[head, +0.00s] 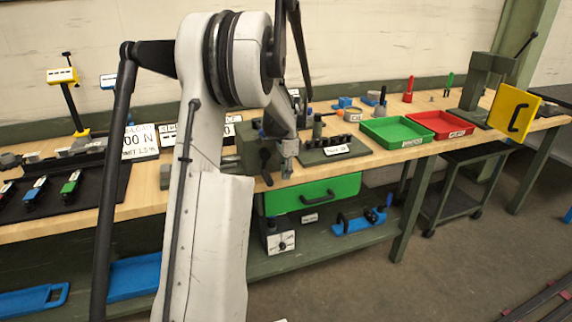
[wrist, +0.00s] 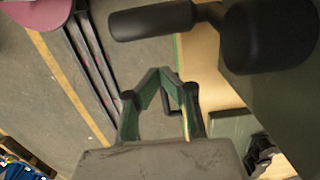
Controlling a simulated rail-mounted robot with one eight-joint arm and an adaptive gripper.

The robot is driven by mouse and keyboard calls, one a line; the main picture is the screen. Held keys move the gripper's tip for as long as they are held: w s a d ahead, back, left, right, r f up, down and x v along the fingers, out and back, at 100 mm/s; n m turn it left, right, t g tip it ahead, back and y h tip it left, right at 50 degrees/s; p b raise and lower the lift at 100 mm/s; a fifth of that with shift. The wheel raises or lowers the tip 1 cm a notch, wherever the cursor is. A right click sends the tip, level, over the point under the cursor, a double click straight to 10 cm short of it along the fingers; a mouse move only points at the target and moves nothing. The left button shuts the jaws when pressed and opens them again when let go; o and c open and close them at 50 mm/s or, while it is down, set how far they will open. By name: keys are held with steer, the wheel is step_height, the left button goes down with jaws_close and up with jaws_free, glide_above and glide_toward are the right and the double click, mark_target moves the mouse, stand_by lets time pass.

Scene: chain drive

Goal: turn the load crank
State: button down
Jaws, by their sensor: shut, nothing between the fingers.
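In the wrist view my gripper (wrist: 162,76) has two green fingers, with the tips together and nothing between them. A thick black cylindrical handle (wrist: 154,20) reaches in from the top, joined by a short neck to a large black rounded part (wrist: 270,35). I cannot tell whether this is the load crank. The fingertips appear apart from the handle in the picture. In the head view my arm fills the left middle and hides part of the bench; I cannot pick out the fingertips or the load crank there.
The wooden bench (head: 140,205) carries a green tray (head: 395,132), a red tray (head: 440,124) and a dark block with several parts (head: 333,148). A green drawer (head: 312,194) sits under it. Floor at front right is mostly free, with dark rails (head: 545,298).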

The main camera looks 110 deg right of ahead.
steer(key=w, duration=0.3)
steer(key=shift+w, duration=0.4)
